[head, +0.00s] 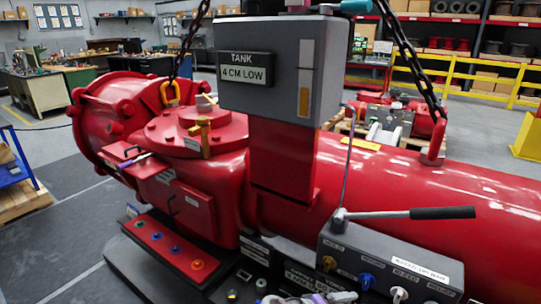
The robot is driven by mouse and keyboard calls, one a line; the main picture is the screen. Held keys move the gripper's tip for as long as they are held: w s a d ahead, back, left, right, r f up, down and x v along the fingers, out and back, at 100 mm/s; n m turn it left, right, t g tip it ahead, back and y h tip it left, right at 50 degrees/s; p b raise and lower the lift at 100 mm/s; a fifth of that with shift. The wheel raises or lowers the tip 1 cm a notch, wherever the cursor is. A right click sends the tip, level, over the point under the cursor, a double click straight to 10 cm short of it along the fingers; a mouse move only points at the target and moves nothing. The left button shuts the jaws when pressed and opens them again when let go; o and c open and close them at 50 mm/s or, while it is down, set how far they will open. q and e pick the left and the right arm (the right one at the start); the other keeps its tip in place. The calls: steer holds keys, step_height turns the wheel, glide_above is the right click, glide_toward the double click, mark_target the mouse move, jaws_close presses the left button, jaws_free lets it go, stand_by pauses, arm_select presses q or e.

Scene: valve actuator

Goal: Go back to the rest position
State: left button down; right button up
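A large red valve actuator (415,175) fills the middle of the head view, with a flanged round end at left. A grey box (285,60) on a red post carries a label reading "TANK 4 CM LOW". A grey control box (390,262) at the lower right has a lever (385,213) with a black handle, which points right. Several coloured knobs sit on its front. Neither of my grippers shows in the head view. I cannot tell whether they are open or shut.
Chains (408,55) rise from the actuator. A red panel (168,250) with several coloured knobs sits at lower left. Small items (300,298), partly cut off, lie at the bottom edge. Workbenches (42,85), shelves and a yellow railing (470,75) stand behind.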

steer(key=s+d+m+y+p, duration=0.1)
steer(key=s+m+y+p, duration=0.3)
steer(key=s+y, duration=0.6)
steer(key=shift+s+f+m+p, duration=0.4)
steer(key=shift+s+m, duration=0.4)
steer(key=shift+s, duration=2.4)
